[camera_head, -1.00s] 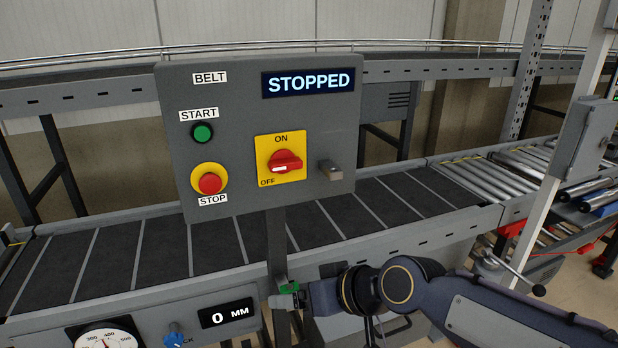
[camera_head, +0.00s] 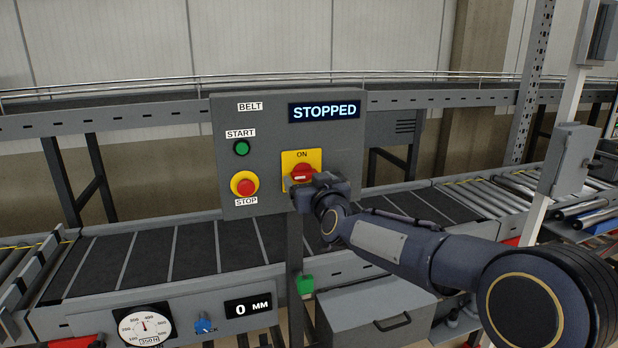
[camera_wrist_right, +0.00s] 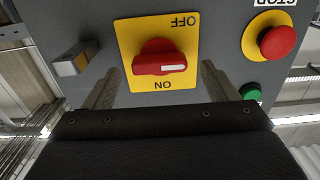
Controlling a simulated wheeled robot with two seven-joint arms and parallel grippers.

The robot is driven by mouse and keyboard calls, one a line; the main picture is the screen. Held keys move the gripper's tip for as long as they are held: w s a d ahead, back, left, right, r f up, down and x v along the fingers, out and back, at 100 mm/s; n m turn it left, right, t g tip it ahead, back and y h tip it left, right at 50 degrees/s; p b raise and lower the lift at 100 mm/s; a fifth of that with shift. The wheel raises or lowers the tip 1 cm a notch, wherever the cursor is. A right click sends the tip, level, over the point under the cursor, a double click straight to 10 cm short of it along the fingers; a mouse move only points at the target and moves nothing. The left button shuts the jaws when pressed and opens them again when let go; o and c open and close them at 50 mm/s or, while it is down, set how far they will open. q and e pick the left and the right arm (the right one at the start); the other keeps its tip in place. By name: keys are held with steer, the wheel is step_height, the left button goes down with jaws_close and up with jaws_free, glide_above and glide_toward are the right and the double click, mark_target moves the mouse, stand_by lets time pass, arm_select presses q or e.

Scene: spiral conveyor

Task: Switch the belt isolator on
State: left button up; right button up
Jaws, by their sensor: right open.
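The belt isolator is a red rotary knob (camera_head: 303,172) on a yellow plate (camera_head: 288,160) marked ON and OFF. In the right wrist view the picture is upside down; the knob (camera_wrist_right: 160,57) lies level, its white mark on the OFF side. My right gripper (camera_head: 300,186) is in front of the plate's lower part and hides the OFF label in the head view. In the wrist view my right gripper (camera_wrist_right: 160,72) is open, one finger each side of the knob, with gaps and nothing held. My left gripper is not in view.
The grey panel (camera_head: 228,125) also carries a green START button (camera_head: 241,148), a red STOP button (camera_head: 246,187) and a display (camera_head: 324,111) reading STOPPED. A small metal block (camera_wrist_right: 72,62) sits beside the plate. The conveyor belt (camera_head: 145,258) runs behind the panel.

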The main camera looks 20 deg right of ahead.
steer(key=shift+w, duration=0.9)
steer(key=c, duration=1)
